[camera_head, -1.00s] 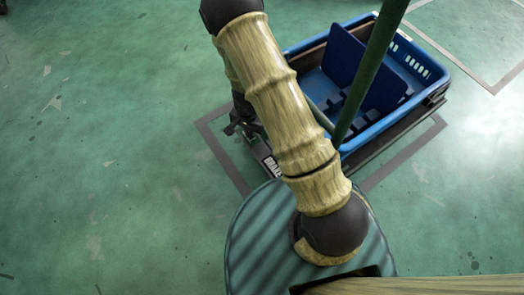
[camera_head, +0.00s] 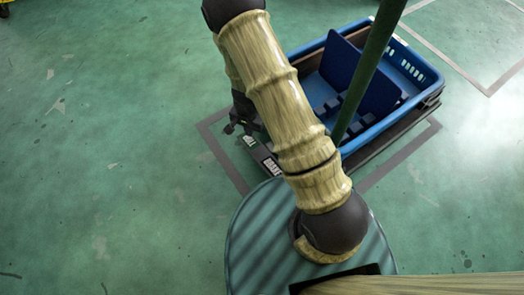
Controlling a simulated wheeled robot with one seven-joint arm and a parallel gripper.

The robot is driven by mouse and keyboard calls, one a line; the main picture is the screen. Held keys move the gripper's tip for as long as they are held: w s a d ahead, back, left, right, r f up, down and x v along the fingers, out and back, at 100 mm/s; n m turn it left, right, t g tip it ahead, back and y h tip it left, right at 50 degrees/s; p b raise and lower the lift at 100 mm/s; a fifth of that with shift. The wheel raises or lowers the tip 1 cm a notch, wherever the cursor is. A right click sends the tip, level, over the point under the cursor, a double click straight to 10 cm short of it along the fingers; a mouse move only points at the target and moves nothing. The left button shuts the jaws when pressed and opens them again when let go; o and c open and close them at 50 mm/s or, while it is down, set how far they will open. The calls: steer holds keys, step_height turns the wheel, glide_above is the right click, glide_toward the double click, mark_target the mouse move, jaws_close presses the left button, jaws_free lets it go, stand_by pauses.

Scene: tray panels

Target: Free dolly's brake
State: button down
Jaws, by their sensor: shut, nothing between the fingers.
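The dolly (camera_head: 394,139) is a dark low platform at the upper right, carrying a blue crate. A label (camera_head: 268,165), seemingly reading BRAKE, lies on its near left corner beside my arm. A smaller white patch (camera_head: 250,142) shows just above it. My gripper (camera_head: 234,127) is a small dark shape at the dolly's left edge, by these labels, partly behind my forearm. It is shut and I see nothing held in it. The brake's moving part is not clearly visible, and I cannot tell whether the gripper touches it.
The blue crate (camera_head: 428,75) holds dark blue panels (camera_head: 358,72). A green pole (camera_head: 371,75) rises in front of it. A grey outline (camera_head: 222,155) on the floor surrounds the dolly. The green floor (camera_head: 100,150) at left is clear.

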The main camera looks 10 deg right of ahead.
step_height(320, 180, up, 4)
steer(key=p, duration=0.3)
steer(key=shift+f, duration=0.2)
stand_by(0.5)
